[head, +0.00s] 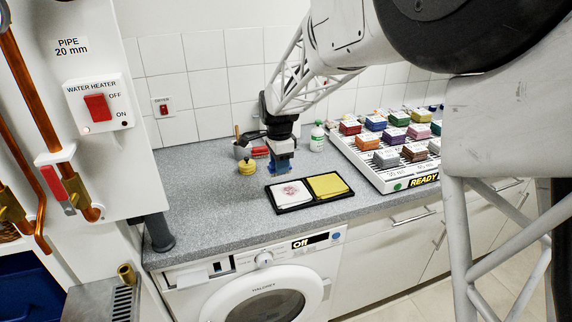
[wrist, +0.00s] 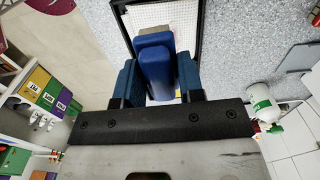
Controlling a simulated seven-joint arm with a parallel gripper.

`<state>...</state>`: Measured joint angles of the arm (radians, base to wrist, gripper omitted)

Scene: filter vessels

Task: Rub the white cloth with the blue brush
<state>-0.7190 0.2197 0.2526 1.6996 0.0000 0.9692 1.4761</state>
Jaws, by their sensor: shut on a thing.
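My gripper (head: 281,152) is shut on the blue brush (wrist: 155,65), which sits between its two blue finger pads in the wrist view. In the head view the brush is low over the grey counter, just behind the black tray (head: 310,203). The white cloth (head: 290,196) lies flat in the left part of the tray and bears a reddish stain. In the wrist view part of the white cloth (wrist: 148,18) shows beyond the brush. The brush's underside is hidden, and I cannot tell whether it touches anything.
A yellow cloth (head: 327,185) lies in the tray's right part. A yellow-topped item (head: 247,166), a red brush-like item (head: 260,151) and a white-green bottle (head: 317,137) stand behind. A white rack (head: 384,177) of coloured blocks is at right. Counter left of the tray is clear.

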